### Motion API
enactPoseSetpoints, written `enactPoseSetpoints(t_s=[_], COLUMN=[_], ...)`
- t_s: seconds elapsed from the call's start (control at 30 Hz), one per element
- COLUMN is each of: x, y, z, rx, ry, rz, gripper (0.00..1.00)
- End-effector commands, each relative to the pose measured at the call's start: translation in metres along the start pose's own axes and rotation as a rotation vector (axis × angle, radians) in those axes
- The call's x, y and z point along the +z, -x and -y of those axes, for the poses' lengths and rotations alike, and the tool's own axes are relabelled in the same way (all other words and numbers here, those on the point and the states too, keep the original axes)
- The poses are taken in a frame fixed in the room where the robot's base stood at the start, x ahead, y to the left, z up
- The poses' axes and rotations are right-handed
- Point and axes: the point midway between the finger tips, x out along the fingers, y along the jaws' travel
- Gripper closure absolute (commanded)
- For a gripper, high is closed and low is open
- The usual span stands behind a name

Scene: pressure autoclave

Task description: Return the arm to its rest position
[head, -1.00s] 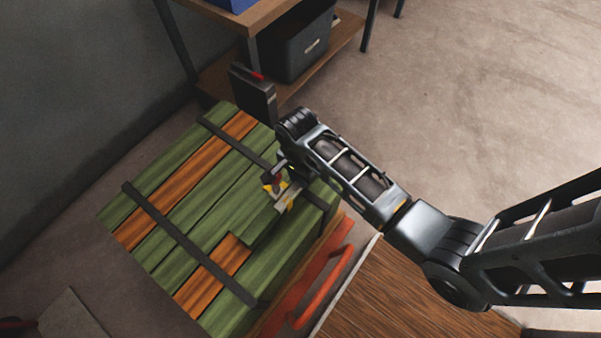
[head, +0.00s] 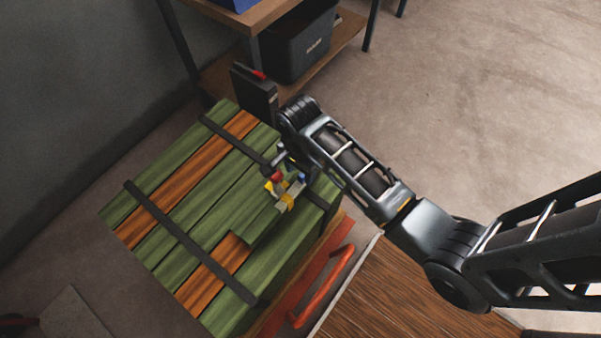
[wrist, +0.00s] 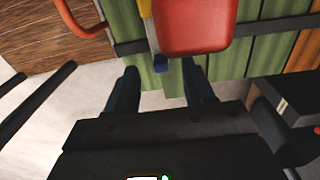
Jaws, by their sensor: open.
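My arm reaches in from the right in the head view, over a stack of green and orange planks (head: 190,190) with dark straps. My gripper (head: 284,176) is near the right part of the planks, small and partly hidden by the arm. A red part (wrist: 196,25) with a yellow edge and a blue tip (wrist: 160,62) lies just beyond the fingers, above the planks. In the head view small red, yellow and blue parts (head: 276,178) show beside the gripper.
A red handle (head: 325,290) runs along the stack's right side, beside a brown wooden surface (head: 385,300). A dark upright box (head: 256,95) stands behind the stack. A shelf (head: 255,15) with a dark bin (head: 300,50) is at the back. Floor is clear at upper right.

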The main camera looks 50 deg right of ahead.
Motion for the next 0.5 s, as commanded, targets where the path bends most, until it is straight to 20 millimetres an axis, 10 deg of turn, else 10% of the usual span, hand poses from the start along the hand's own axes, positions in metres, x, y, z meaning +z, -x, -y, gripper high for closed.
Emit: enactPoseSetpoints(t_s=[0.5], x=[0.000], y=[0.046], z=[0.000], rx=[0.000], ry=[0.001], rz=[0.000], gripper=[0.47])
